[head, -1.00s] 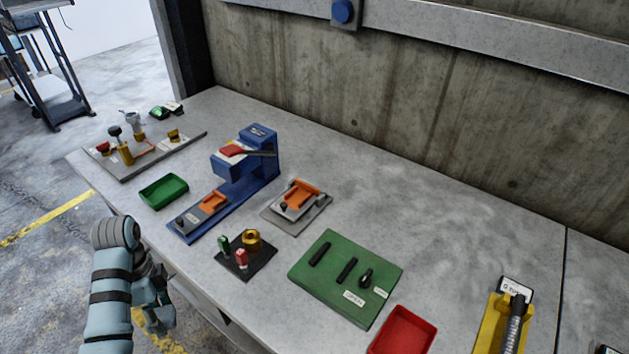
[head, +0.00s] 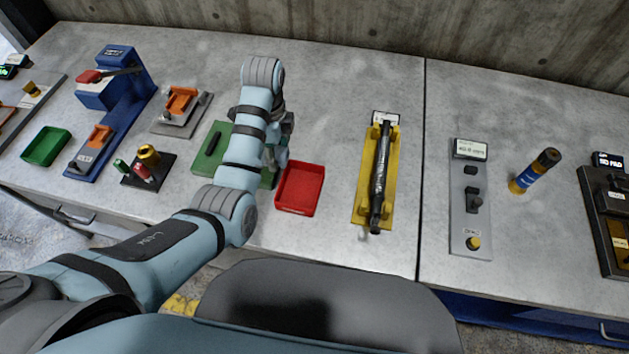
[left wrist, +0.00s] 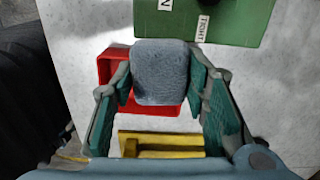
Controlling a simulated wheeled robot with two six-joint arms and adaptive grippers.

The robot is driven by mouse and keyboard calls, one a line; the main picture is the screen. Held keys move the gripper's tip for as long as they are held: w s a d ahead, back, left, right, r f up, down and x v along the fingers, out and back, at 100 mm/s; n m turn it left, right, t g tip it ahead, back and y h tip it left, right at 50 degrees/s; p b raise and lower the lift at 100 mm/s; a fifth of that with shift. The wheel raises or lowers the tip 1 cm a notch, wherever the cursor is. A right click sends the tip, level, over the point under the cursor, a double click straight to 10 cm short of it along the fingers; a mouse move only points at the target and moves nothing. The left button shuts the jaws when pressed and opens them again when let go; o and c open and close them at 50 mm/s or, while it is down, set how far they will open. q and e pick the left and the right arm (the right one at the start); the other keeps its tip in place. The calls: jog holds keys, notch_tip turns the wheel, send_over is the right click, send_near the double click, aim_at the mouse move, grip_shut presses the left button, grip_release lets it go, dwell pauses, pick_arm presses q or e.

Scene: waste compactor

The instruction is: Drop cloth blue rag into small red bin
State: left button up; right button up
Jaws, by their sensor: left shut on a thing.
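The blue-grey cloth rag (left wrist: 160,72) is between the fingers of my left gripper (left wrist: 160,90), which is shut on it. In the left wrist view the rag covers much of the small red bin (left wrist: 105,70) behind it. In the head view the red bin (head: 300,188) stands on the bench and looks empty. My left gripper (head: 280,152) is held at the bin's upper left there, and the rag cannot be made out behind the arm. My right gripper is not in view.
A green board (head: 209,150) is left of the bin, partly behind my arm. A yellow tool holder (head: 362,190) stands to its right. Further left are a green bin (head: 46,146) and a blue press (head: 118,85). The bench behind the yellow holder is clear.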

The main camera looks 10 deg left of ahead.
pick_arm(q)
jog(key=s+d+r+p, duration=0.2)
jog(key=s+d, duration=0.3)
send_over(295, 193)
jog(key=shift+m, duration=0.3)
jog(key=f, duration=0.6)
jog(key=shift+w+a+f+b, duration=0.1)
jog(key=shift+w+f+b, duration=0.1)
jog(key=shift+f+b, duration=0.2)
jog(key=shift+s+f, duration=0.15)
jog(key=shift+f, duration=0.05)
jog(key=shift+c, duration=0.5)
jog(key=shift+s, duration=0.3)
jog(key=o, duration=1.3)
jog(key=shift+w+f, duration=0.1)
jog(key=shift+w, duration=0.1)
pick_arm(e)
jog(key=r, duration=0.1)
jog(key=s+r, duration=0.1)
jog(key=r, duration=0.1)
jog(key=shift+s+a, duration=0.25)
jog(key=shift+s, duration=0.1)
